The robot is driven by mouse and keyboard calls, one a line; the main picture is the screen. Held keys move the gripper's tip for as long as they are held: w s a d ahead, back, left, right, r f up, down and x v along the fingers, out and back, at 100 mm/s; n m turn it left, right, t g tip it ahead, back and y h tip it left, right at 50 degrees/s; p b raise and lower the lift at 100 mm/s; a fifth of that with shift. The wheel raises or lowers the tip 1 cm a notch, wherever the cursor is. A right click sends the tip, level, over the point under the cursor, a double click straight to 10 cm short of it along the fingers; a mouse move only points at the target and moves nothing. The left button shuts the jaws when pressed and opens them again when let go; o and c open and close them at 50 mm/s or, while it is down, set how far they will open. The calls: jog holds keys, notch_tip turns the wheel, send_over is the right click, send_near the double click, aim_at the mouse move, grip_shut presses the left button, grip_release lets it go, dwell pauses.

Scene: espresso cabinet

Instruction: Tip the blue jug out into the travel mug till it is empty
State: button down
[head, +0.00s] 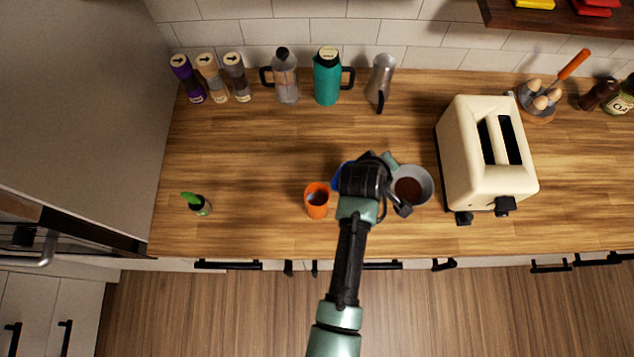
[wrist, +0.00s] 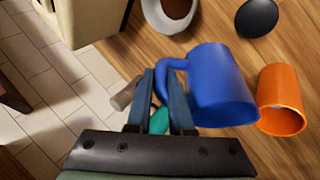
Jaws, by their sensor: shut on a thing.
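The blue jug (wrist: 222,85) is in the wrist view, with its handle between the fingers of my gripper (wrist: 161,85). In the head view only a blue edge of the jug (head: 337,179) shows, left of my wrist, which hides the rest. The orange cup (head: 317,201), the likely travel mug, stands open on the counter just left of the jug, with something dark inside. In the wrist view the orange cup (wrist: 279,88) is close beside the jug. I cannot see into the jug or tell its exact tilt.
A grey mug (head: 424,180) with brown contents stands just right of my gripper. A cream toaster (head: 487,150) is farther right. A black disc (wrist: 257,17) lies near the jug. Bottles, including a teal one (head: 327,82), line the back wall. A small green-topped item (head: 198,204) is left.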

jog(key=d+f+y+b, duration=0.1)
jog(key=f, duration=0.1)
jog(key=w+d+f+g+y+b, duration=0.1)
jog(key=d+y, duration=0.1)
jog(key=d+f+m+y+b, duration=0.1)
jog(key=d+f+b, duration=0.1)
jog(key=shift+w+f, duration=0.25)
jog(key=shift+f, duration=0.1)
jog(key=f+y+b, duration=0.1)
jog(key=b, duration=0.1)
jog(key=d+f+y+b, duration=0.1)
jog(key=b, duration=0.1)
jog(key=shift+w+d+g, duration=0.15)
jog(key=shift+d+g, duration=0.1)
jog(key=shift+g, duration=0.15)
